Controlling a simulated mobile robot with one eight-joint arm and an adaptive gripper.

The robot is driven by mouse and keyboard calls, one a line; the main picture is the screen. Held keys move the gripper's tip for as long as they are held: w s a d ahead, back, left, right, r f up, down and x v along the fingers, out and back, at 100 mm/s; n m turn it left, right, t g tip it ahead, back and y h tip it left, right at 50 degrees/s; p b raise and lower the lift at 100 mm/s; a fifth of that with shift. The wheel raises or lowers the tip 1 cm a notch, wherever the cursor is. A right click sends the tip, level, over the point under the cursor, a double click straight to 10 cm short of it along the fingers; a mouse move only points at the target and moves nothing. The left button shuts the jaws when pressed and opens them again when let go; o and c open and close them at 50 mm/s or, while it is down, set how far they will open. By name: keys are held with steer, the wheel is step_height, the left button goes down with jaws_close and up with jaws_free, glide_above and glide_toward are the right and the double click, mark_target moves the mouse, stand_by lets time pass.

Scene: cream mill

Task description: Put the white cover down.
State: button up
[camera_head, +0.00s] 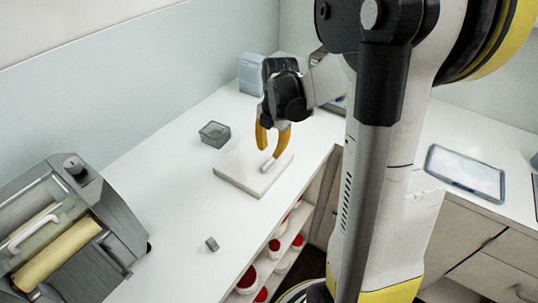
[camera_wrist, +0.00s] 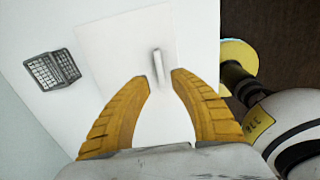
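The white cover (camera_head: 243,173) is a flat square slab with a small bar handle (camera_head: 268,165) on top. It lies on the white counter, close to the front edge. My gripper (camera_head: 269,153) has yellow fingers and points down over the cover at the handle. In the wrist view the cover (camera_wrist: 110,45) shows ahead of the fingers, and its handle (camera_wrist: 158,66) stands in line with the gap between the fingertips (camera_wrist: 160,78). The fingers are apart, with clear space on both sides of the handle. I see no finger gripping the handle.
A small dark grey box (camera_head: 214,134) stands behind the cover; a grey cube (camera_head: 212,244) lies nearer. A roller machine (camera_head: 70,228) stands at left, a bluish container (camera_head: 251,74) at the back. A tray (camera_head: 465,173) lies on the right counter. Shelves with red-and-white jars (camera_head: 274,246) are below.

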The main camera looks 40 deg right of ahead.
step_height(320, 180, up, 6)
steer(key=p, duration=0.1)
steer(key=s+a+r+m+t, duration=0.3)
steer(key=s+a+m, duration=0.3)
steer(key=a+m, duration=0.3)
steer(key=s+a+r+m+t, duration=0.3)
steer(key=s+a+m, duration=0.2)
steer(key=m, duration=0.8)
steer(key=a, duration=0.3)
steer(key=shift+s+a+r, duration=0.35)
